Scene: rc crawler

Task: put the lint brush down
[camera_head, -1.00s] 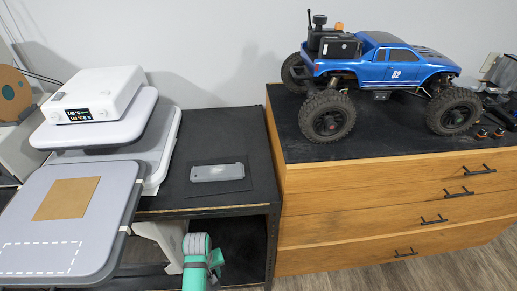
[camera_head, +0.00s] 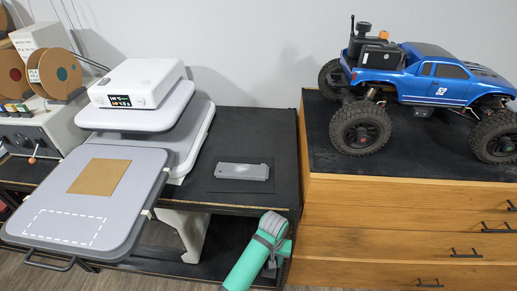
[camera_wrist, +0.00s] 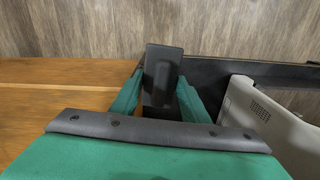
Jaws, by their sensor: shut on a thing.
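The lint brush (camera_wrist: 163,65) appears in the wrist view as a dark, narrow block between my green fingers. My gripper (camera_wrist: 158,100) is shut on it, and the fingers and palm hide its near end. In the head view my green and grey gripper (camera_head: 268,238) is low, in front of the black bench (camera_head: 225,125), beside the drawer cabinet. I cannot clearly make out the brush there. The brush is held in the air, over the floor in the wrist view.
A flat grey piece (camera_head: 243,172) lies on a dark mat (camera_head: 217,184) on the bench. A white heat press (camera_head: 135,90) with a grey platen (camera_head: 60,195) stands left. A blue crawler (camera_head: 435,82) stands on the wooden drawer cabinet (camera_head: 400,207). Bench top around the mat is clear.

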